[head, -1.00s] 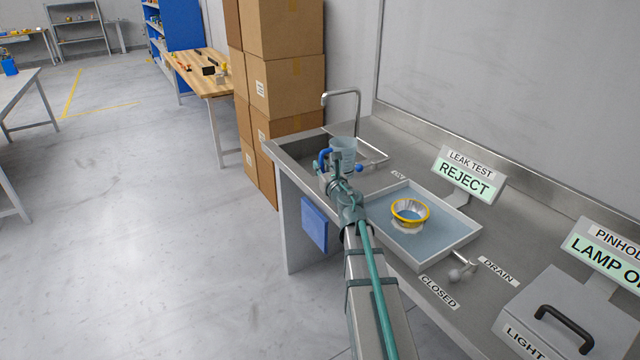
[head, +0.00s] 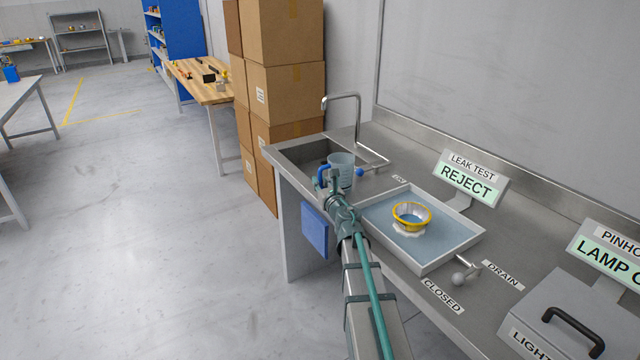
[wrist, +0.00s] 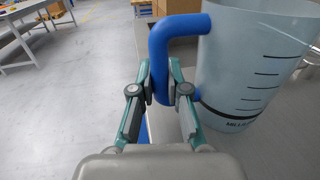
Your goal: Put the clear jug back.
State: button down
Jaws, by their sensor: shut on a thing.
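The clear jug (head: 342,168) is upright at the sink's right side in the head view, near its front edge. Its blue handle (wrist: 160,50) and dark volume marks show in the wrist view, where the jug's body (wrist: 250,70) fills the right. My gripper (wrist: 165,88) is shut on the blue handle, one finger on each side. I cannot tell whether the jug's base touches the counter, as my gripper and arm partly hide it.
The sink (head: 300,152) lies behind the jug, with a bent tap (head: 358,115) over it. A shallow water tray (head: 455,245) holding a yellow-rimmed ring (head: 412,213) is to the right. A reject sign (head: 468,182) stands behind it. Stacked cartons (head: 285,95) rise beyond the sink.

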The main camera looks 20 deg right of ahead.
jog(key=c, duration=1.2)
grip_release()
jog(key=shift+r, duration=0.1)
jog(key=s, duration=0.8)
jog(key=s+a, duration=0.1)
jog(key=s, duration=0.3)
